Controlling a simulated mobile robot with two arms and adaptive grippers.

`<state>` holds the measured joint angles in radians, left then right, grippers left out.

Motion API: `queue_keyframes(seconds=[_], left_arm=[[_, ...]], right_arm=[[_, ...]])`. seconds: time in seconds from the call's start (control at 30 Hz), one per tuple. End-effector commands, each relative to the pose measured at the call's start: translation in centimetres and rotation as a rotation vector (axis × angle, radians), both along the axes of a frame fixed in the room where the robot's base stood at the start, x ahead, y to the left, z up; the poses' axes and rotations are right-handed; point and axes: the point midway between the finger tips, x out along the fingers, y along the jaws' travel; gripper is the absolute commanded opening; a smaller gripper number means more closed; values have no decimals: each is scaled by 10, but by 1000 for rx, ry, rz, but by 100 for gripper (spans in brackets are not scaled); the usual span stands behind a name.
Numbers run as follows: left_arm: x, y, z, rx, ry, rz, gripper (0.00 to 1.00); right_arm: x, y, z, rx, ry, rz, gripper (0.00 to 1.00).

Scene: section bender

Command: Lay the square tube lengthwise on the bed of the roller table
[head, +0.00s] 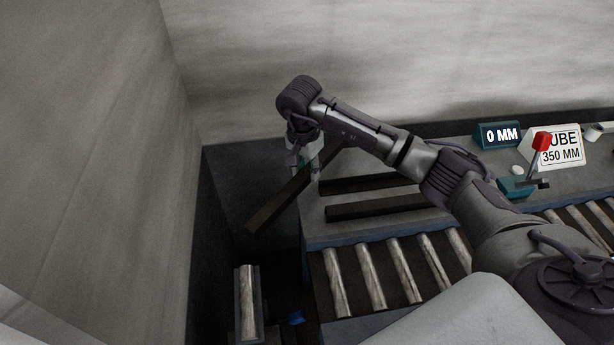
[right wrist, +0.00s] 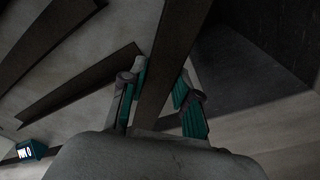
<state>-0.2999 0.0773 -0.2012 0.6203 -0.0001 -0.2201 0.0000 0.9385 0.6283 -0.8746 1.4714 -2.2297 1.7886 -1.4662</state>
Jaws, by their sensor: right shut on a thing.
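The square tube (head: 276,202) is a long dark brown bar, held slanting at the left end of the worktop, its lower end out past the corner. My right gripper (head: 304,163) is shut on it, reaching in from the right. In the right wrist view the tube (right wrist: 177,50) runs between the teal fingers of the gripper (right wrist: 161,80). The roller table (head: 395,268), with several pale rollers between blue-grey rails, lies in front of the worktop, below and right of the tube. My arm covers part of it. My left gripper is not in view.
Two similar dark bars (head: 365,183) (head: 385,205) lie on the worktop. Behind are a 0 MM display (head: 498,135), a 350 MM sign (head: 557,150) and a red-knobbed lever (head: 541,143). A separate roller piece (head: 248,300) stands lower left, across a dark gap.

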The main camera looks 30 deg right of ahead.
Motion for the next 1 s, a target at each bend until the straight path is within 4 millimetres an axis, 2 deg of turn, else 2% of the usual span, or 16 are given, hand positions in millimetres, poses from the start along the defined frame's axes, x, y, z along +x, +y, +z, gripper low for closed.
queue_keyframes(seconds=[0.17,0.43,0.77,0.8,0.93,1.0], left_arm=[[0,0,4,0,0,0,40],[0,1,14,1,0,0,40],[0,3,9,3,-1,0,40],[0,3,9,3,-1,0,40],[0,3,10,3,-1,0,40],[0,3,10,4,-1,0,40]], right_arm=[[2,2,-8,0,1,0,0],[2,2,-40,0,-1,0,0],[2,2,-44,0,-4,0,0],[2,2,-45,0,-1,0,34],[2,2,-44,-1,0,1,56],[2,2,-44,-1,0,1,56]])
